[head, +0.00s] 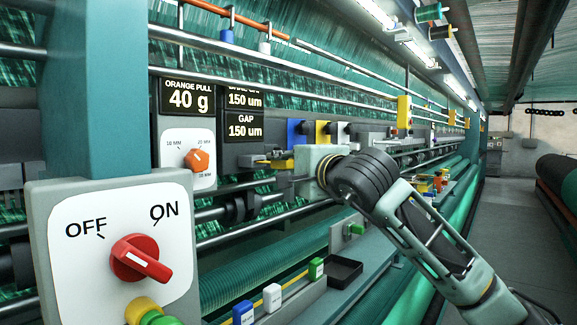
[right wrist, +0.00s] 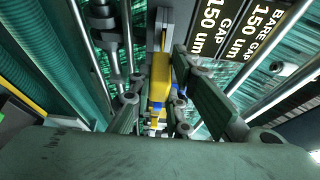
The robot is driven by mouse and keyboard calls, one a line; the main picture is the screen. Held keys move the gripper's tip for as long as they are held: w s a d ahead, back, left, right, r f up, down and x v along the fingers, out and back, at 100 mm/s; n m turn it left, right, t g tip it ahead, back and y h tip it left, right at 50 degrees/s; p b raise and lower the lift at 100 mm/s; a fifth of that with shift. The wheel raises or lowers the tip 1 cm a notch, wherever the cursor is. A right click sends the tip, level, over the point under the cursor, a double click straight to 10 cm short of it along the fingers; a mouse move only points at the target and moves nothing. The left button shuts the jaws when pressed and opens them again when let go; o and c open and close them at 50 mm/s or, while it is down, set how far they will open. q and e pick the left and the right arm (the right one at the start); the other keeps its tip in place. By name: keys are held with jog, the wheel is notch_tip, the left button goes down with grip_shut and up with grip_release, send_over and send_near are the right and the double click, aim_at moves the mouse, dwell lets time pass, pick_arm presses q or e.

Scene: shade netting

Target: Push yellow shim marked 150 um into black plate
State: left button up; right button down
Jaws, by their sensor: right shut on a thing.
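My right gripper (head: 279,170) is shut on a yellow shim (head: 276,162) in front of the machine. In the right wrist view, the yellow shim (right wrist: 158,84) shows between the two fingers (right wrist: 160,92), with blue parts beside it. No marking can be read on the shim. In the head view its tip points left, toward a dark area (head: 236,155) below the black "GAP 150 um" sign (head: 243,127). I cannot tell whether the shim touches the black plate or is in a slot. My left gripper is not in view.
A panel with a red OFF/ON knob (head: 138,258) stands at the front left. An orange knob (head: 197,160) sits below the "40 g" sign (head: 188,97). Metal rods run near the gripper. A black tray (head: 345,270) and several coloured blocks lie along the ledge below.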

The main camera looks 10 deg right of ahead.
aim_at(277, 164)
jog(key=shift+w+a, duration=0.35)
jog(key=shift+w, duration=0.1)
dwell(0.7)
jog(key=shift+w+a, duration=0.1)
dwell(0.3)
jog(key=shift+w+a, duration=0.3)
jog(key=shift+w, duration=0.1)
jog(key=shift+w+a, duration=0.3)
jog(key=shift+w, duration=0.05)
dwell(0.4)
jog(key=shift+w+a+p, duration=0.35)
jog(key=shift+w, duration=0.15)
jog(key=c, duration=1.6)
grip_release()
jog(key=v, duration=1.2)
jog(key=shift+f, duration=0.1)
